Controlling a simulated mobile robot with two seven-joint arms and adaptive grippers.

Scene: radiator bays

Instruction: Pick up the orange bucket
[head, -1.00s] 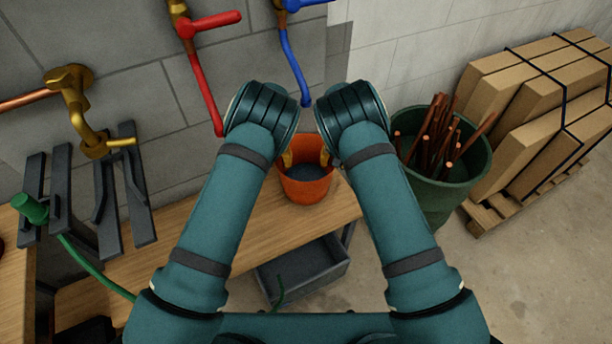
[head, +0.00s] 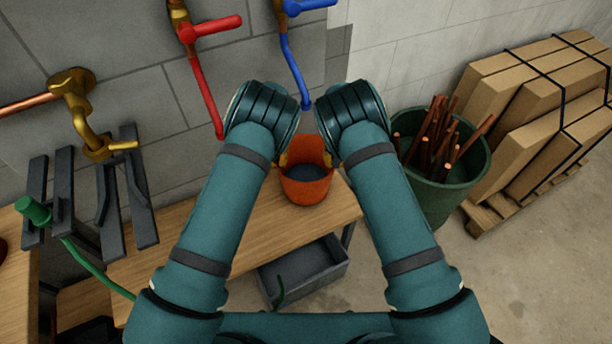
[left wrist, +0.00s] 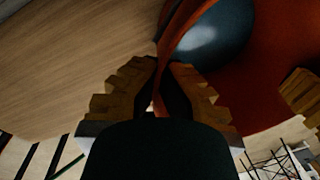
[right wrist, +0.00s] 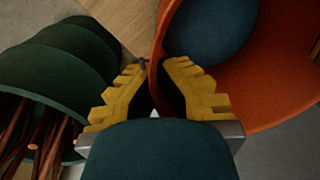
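The orange bucket (head: 307,190) is upright at the right end of the wooden bench, with a dark blue-grey surface inside it. My left gripper (left wrist: 160,72) is shut on its rim at the left side, one finger inside and one outside the wall. My right gripper (right wrist: 157,65) is shut on the rim at the right side in the same way. In the head view my forearms and wrists hide most of both grippers. The bucket's base looks at bench level; I cannot tell whether it touches.
The bench (head: 245,225) has bare wood left of the bucket. A green bin (head: 440,195) of copper pipes stands close on the right. Red (head: 203,85) and blue (head: 292,65) valve pipes hang behind. A grey crate (head: 305,275) is below, and strapped boxes (head: 540,110) are far right.

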